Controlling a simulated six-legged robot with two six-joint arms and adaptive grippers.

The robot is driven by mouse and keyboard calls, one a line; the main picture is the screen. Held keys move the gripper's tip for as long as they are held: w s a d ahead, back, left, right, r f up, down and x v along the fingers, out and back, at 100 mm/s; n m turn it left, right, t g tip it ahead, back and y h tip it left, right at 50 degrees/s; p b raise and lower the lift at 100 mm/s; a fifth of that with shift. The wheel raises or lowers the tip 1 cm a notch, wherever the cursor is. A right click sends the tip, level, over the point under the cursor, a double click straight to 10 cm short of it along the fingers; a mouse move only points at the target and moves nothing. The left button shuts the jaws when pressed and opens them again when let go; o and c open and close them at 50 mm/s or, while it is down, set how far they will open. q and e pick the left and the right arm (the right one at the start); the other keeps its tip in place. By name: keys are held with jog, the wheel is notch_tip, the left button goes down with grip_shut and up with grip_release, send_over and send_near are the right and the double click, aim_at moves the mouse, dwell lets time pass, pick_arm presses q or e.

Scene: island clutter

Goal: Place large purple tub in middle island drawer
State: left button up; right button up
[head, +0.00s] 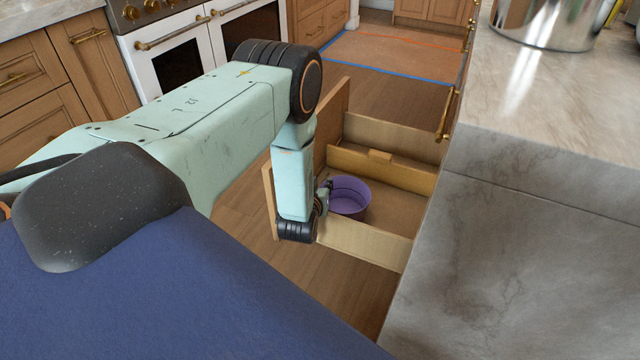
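The large purple tub (350,197) is upright inside the open island drawer (372,243), near the drawer's front end on the left. It looks low in the drawer, but I cannot tell whether it rests on the drawer floor. My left gripper (322,199) is at the tub's left side, pointing down, next to its rim. The wrist hides most of the fingers, so I cannot tell whether they are shut on the rim. My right gripper is not in view.
The island's marble countertop (560,110) and side fill the right. A metal pot (555,20) stands on the counter. A white oven (170,60) and wooden cabinets (60,80) line the left. Wooden floor shows around the drawer, with an orange mat (400,50) beyond.

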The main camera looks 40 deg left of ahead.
pick_arm(q)
jog(key=shift+s+d+f, duration=0.1)
jog(key=shift+s+f, duration=0.2)
jog(key=shift+f, duration=0.15)
jog(key=shift+w+r+p, duration=0.1)
jog(key=shift+r+p, duration=0.3)
jog(key=shift+p, duration=0.1)
jog(key=s+d+m+g+h+p, duration=0.1)
jog(key=s+d+g, duration=0.3)
jog(key=s, duration=0.8)
jog(key=s+d+r+m+g+h+p, duration=0.1)
jog(key=s+d+m+g+h, duration=0.2)
jog(key=s+d, duration=0.5)
jog(key=s+d+r+m+g+h+p, duration=0.1)
jog(key=s+d+g, duration=0.4)
jog(key=s, duration=1.1)
jog(key=shift+s+d+m+h+p, duration=0.15)
jog(key=shift+d+m+h+p, duration=0.45)
jog(key=shift+m, duration=0.1)
